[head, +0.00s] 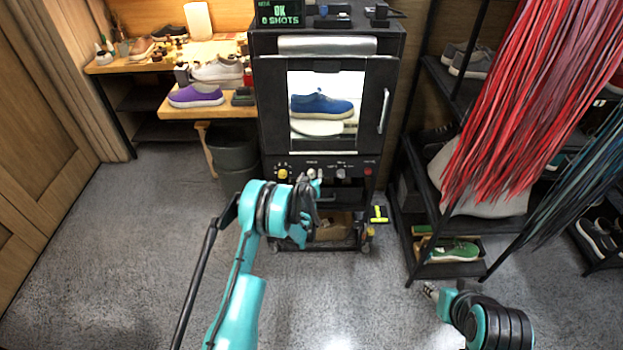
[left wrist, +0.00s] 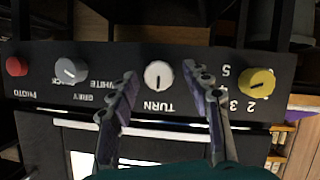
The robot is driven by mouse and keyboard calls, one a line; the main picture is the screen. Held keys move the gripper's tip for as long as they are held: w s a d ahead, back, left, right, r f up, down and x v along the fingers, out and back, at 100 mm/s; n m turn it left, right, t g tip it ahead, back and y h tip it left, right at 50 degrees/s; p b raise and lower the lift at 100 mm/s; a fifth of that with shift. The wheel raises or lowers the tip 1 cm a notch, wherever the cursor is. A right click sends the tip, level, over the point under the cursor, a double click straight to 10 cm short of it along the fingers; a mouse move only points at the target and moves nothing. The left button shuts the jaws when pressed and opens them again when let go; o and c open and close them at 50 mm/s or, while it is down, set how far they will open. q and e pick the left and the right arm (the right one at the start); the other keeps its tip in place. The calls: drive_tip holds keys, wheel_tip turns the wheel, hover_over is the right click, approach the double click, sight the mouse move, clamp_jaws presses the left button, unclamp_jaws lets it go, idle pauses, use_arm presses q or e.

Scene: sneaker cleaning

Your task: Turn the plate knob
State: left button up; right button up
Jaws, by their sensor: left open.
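The plate knob is the white knob marked TURN (left wrist: 158,75) on the black front panel; it also shows in the head view (head: 311,173), close to the fingertips. My left gripper (left wrist: 160,75) is open, with one finger on each side of the knob in the left wrist view. I cannot tell whether the fingers touch it. My left gripper also shows in the head view (head: 312,187), in front of the panel. A blue sneaker (head: 322,106) sits on a round white plate (head: 317,128) behind the cabinet's window. My right gripper (head: 431,291) is low at the right, away from the cabinet; its jaws are too small to read.
A yellow numbered knob (left wrist: 257,83), a grey knob (left wrist: 71,71) and a red button (left wrist: 17,66) share the panel. A shoe rack (head: 455,110) stands right of the cabinet. A bench (head: 210,110) with shoes and a bin (head: 233,150) are at the left. The grey floor (head: 120,260) is clear.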

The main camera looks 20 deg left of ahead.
use_arm(q)
drive_tip(key=shift+w, duration=0.2)
clamp_jaws()
idle(0.3)
drive_tip(key=m+y, duration=0.1)
drive_tip(key=m, duration=0.1)
drive_tip(key=shift+d+m+y, duration=0.15)
drive_tip(key=shift+m+y, duration=0.25)
drive_tip(key=m+g+y, duration=0.1)
drive_tip(key=m+y, duration=0.1)
drive_tip(key=m, duration=0.1)
drive_tip(key=shift+w+d, duration=0.1)
drive_tip(key=shift+d, duration=0.05)
drive_tip(key=m+y, duration=0.2)
drive_tip(key=m, duration=0.1)
drive_tip(key=shift+d+f, duration=0.1)
drive_tip(key=shift+f, duration=0.1)
drive_tip(key=m+y, duration=0.2)
drive_tip(key=m, duration=0.1)
drive_tip(key=shift+f+m+t, duration=0.1)
drive_tip(key=shift+m+t, duration=0.2)
